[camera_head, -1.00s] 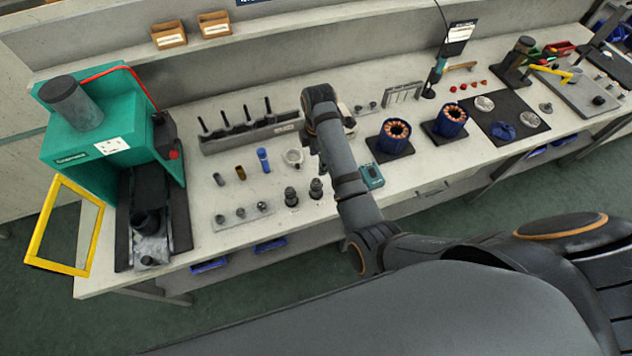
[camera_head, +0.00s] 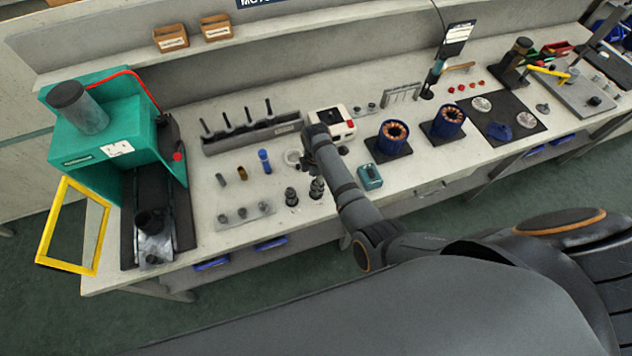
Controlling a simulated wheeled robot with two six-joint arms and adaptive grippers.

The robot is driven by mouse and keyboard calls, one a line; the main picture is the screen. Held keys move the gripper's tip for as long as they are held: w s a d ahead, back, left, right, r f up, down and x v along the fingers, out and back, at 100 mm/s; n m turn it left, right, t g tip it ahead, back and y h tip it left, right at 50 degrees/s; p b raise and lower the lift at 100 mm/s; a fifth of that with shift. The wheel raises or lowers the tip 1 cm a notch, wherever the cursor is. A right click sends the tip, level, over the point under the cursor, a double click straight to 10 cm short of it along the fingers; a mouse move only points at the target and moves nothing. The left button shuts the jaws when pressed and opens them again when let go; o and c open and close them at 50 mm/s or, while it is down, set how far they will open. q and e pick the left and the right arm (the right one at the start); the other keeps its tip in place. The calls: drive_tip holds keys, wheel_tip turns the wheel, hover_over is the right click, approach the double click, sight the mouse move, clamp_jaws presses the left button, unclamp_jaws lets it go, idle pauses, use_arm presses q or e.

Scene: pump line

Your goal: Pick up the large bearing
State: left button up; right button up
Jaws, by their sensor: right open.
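A pale metal ring, which looks like the large bearing (camera_head: 291,157), lies on the workbench beside a blue cylinder (camera_head: 264,161). Its right side is partly hidden by my right wrist. My right gripper (camera_head: 306,164) points down at the ring's right edge and is open. Its fingertips are small and mostly hidden, so I cannot tell whether they touch the ring. My left gripper is not in view.
Two dark upright parts (camera_head: 291,196) stand in front of the ring. A grey rack with upright pins (camera_head: 250,136) is behind it. A green press (camera_head: 105,140) stands left.

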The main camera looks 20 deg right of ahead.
drive_tip(key=c, duration=0.9)
drive_tip(key=shift+r, duration=0.1)
drive_tip(key=shift+c, duration=0.2)
drive_tip(key=shift+r+p, duration=0.35)
wheel_tip(320, 180, up, 3)
drive_tip(key=shift+f+p, duration=0.1)
drive_tip(key=shift+p, duration=1)
drive_tip(key=s+d+r, duration=0.4)
drive_tip(key=s+r, duration=0.5)
drive_tip(key=s, duration=0.4)
drive_tip(key=shift+s+r+b, duration=0.2)
drive_tip(key=shift+b, duration=0.15)
drive_tip(key=shift+d, duration=0.1)
